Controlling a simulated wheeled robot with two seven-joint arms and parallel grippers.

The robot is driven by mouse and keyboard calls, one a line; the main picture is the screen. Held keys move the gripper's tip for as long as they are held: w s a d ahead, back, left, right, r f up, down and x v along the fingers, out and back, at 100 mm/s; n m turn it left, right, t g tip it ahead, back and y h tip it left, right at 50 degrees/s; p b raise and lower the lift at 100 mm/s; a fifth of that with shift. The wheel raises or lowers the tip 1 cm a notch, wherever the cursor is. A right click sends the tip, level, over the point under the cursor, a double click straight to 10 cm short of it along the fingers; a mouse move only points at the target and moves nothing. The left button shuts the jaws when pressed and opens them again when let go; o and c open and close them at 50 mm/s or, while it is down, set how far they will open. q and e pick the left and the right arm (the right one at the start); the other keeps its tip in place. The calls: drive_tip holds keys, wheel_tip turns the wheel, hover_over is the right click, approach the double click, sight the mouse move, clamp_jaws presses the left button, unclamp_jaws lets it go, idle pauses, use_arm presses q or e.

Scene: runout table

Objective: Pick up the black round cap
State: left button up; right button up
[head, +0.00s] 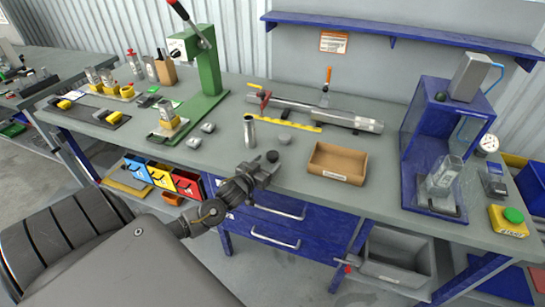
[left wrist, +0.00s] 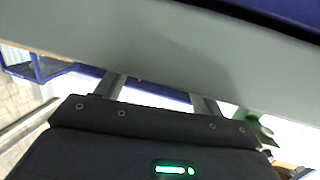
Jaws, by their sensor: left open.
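The black round cap (head: 272,156) is a small dark disc near the front edge of the workbench, left of the cardboard tray. My left gripper (head: 266,168) is at the bench's front edge, just in front of the cap in the head view. I cannot tell whether they touch. In the left wrist view, the two fingers of my left gripper (left wrist: 157,97) are apart with nothing seen between them. A broad grey surface fills the area beyond them, and the cap does not show there. My right gripper is not in view.
The workbench (head: 225,148) holds a grey round piece (head: 284,139), a metal cylinder (head: 249,131) and an open cardboard tray (head: 337,163) near the cap. A green press (head: 205,75) stands at the back left, a blue frame (head: 437,130) at the right. Blue drawers (head: 275,225) hang below.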

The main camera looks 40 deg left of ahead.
sight(269, 160)
use_arm(q)
drive_tip(key=p+x, duration=0.1)
drive_tip(key=x, duration=0.4)
drive_tip(key=shift+r, duration=0.1)
drive_tip(key=c, duration=1.1)
